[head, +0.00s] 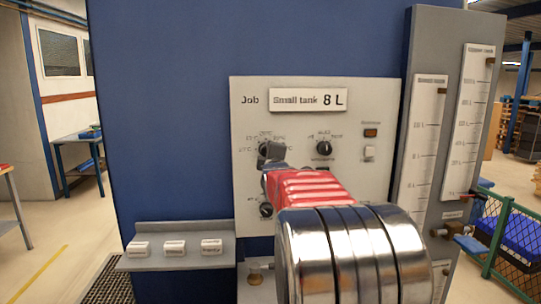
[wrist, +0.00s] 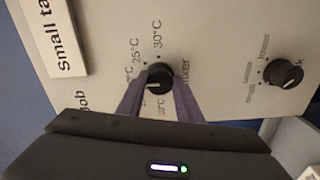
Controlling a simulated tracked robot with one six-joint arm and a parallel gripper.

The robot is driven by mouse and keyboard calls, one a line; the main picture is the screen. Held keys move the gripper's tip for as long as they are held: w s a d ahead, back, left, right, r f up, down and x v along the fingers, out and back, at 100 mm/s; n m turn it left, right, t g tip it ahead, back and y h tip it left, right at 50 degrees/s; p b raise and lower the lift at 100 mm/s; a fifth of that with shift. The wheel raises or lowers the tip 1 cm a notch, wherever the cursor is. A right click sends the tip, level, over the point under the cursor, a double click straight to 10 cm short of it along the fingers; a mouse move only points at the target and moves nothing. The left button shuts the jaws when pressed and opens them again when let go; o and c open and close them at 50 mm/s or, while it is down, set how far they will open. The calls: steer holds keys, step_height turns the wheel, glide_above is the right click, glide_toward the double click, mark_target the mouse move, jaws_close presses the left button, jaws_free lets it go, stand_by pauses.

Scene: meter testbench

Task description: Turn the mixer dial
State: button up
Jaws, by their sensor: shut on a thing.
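The mixer dial (wrist: 159,79) is a black round knob on the light grey panel (wrist: 215,30). Temperature marks such as 25°C and 30°C and the word "mixer" surround it. In the wrist view my gripper (wrist: 160,84) has one finger on each side of the dial and is shut on it.
A second black knob (head: 324,148) sits to the right, with an indicator (head: 371,132) and a switch (head: 369,153) beyond it. A sign (head: 308,100) reads "Small tank 8 L". A shelf (head: 178,262) with labelled blocks is at lower left. Tall gauges (head: 424,140) stand right.

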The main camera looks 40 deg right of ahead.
steer(key=shift+f, duration=0.4)
steer(key=o, duration=0.8)
steer(key=shift+o, duration=1.2)
steer(key=shift+r, duration=0.2)
steer(key=shift+s+r, duration=0.1)
steer(key=v, duration=1.3)
steer(key=shift+s+a, duration=0.25)
steer(key=shift+a, duration=0.05)
